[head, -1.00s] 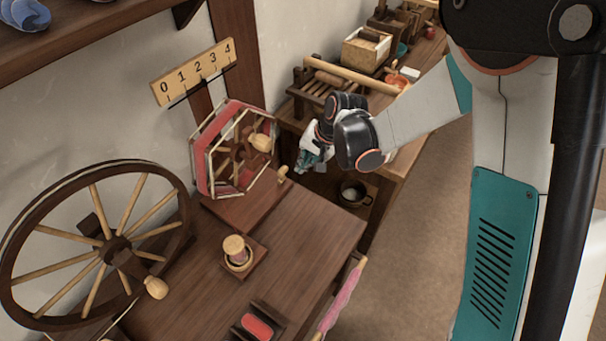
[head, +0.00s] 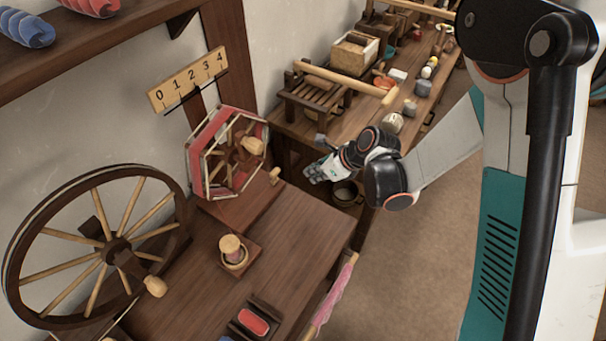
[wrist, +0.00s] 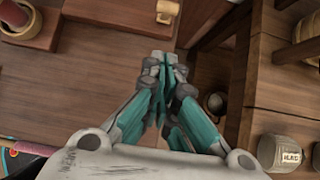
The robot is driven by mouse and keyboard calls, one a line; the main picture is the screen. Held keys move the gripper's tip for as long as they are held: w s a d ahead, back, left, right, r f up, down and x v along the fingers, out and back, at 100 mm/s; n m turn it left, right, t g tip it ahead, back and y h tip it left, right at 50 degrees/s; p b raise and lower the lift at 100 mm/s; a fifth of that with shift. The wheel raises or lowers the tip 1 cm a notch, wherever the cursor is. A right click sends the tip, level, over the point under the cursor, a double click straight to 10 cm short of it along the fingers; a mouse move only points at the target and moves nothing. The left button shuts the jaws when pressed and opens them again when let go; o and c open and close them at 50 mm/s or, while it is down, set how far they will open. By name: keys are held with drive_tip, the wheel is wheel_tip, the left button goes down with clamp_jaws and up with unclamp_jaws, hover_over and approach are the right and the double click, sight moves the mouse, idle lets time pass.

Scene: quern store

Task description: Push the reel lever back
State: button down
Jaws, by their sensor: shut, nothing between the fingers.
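The reel (head: 228,150) is a hexagonal frame wound with red yarn, with a wooden crank knob, on a wooden base at the back of the bench. A small light-wood lever (head: 275,176) stands at the right end of that base. It also shows at the top of the wrist view (wrist: 167,8). My gripper (head: 314,174) is to the right of the lever, apart from it, beyond the bench edge. In the wrist view my gripper's teal fingers (wrist: 163,70) are together and empty, with the lever beyond their tips.
A large spoked wheel (head: 95,245) stands at left. A spool (head: 232,250) and a red shuttle-like piece (head: 254,320) sit on the bench (head: 290,240). A second table (head: 300,132) with a slatted rack and jars is behind my gripper. Open floor lies at right.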

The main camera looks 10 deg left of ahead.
sight(275, 176)
drive_tip(key=b+x, duration=0.3)
drive_tip(key=x, duration=0.7)
drive_tip(key=shift+b, duration=0.35)
drive_tip(key=shift+w+a+b, duration=0.2)
drive_tip(key=shift+a, duration=0.3)
drive_tip(key=shift+w+a+b, duration=0.15)
drive_tip(key=shift+w+a, duration=0.05)
drive_tip(key=shift+a, duration=0.3)
drive_tip(key=shift+w+a, duration=0.25)
drive_tip(key=shift+a, duration=0.4)
drive_tip(key=shift+r, duration=0.1)
